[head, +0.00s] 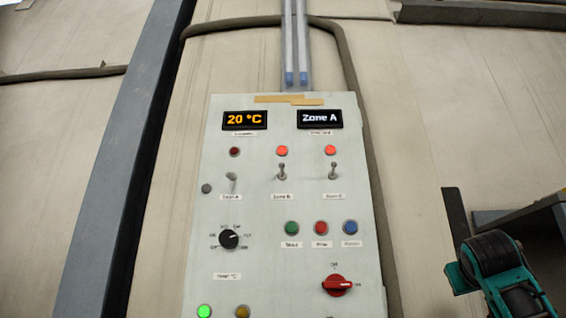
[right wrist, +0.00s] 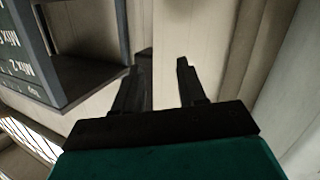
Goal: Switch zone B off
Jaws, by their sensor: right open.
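The pale control panel (head: 262,215) stands upright in the head view. The Zone B toggle (head: 282,172) is the middle of three; its lever points up and the lamp (head: 281,150) above it glows bright red. The Zone A toggle (head: 232,184) is to its left, its lever sitting lower, under a dim lamp (head: 235,152). The right-hand toggle (head: 333,171) has its lever up under a lit lamp (head: 330,150). My right gripper (right wrist: 158,68) is open and empty in the right wrist view, with no toggle between its fingers. My left gripper is not in view.
The displays read 20 °C (head: 245,120) and Zone A (head: 320,119). Below the toggles are a black dial (head: 229,239), green, red and blue buttons, and a red rotary switch (head: 337,285). A dark-framed box with lettering (right wrist: 28,50) is at left in the wrist view.

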